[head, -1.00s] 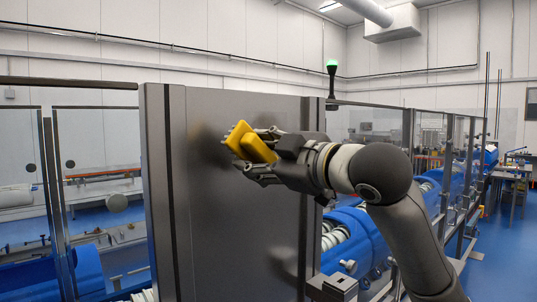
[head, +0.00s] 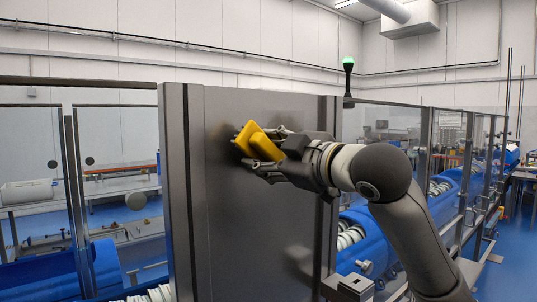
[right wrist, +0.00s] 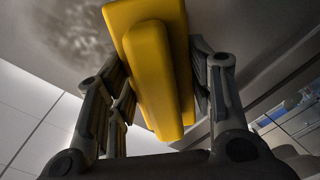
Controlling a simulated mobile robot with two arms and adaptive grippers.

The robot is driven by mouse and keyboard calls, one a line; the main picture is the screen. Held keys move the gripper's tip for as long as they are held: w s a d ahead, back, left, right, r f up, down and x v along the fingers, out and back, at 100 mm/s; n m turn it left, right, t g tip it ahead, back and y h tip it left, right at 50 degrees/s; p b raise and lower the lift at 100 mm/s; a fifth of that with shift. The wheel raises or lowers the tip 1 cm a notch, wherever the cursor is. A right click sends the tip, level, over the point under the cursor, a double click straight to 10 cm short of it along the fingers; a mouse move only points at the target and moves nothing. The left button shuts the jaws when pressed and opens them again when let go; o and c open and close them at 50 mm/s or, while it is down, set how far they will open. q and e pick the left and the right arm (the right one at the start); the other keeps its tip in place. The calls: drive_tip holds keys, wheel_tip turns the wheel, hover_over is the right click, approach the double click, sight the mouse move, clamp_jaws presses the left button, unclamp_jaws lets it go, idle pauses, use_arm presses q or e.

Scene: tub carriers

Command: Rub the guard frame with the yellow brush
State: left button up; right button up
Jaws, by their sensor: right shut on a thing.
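The yellow brush (head: 257,141) is in my right gripper (head: 268,146), which is shut on it. In the right wrist view the brush (right wrist: 152,65) sits between the two fingers, its far side toward a grey surface. The guard frame (head: 228,220) is a tall dark grey panel with upright posts in the middle of the head view. The brush is at the panel's upper part; its bristle side faces the panel and seems to touch it, though the contact itself is hidden. A pale mottled patch shows on the grey surface in the right wrist view. My left gripper is not in view.
Clear guard panels (head: 390,130) run back to the right of the frame, with blue machine tubs (head: 365,235) behind them. More clear panels (head: 115,170) stand at the left. A green-topped signal lamp (head: 348,66) rises behind. Blue floor is open at far right.

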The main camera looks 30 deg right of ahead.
drive_tip(key=shift+w+p, duration=0.4)
drive_tip(key=shift+w, duration=0.5)
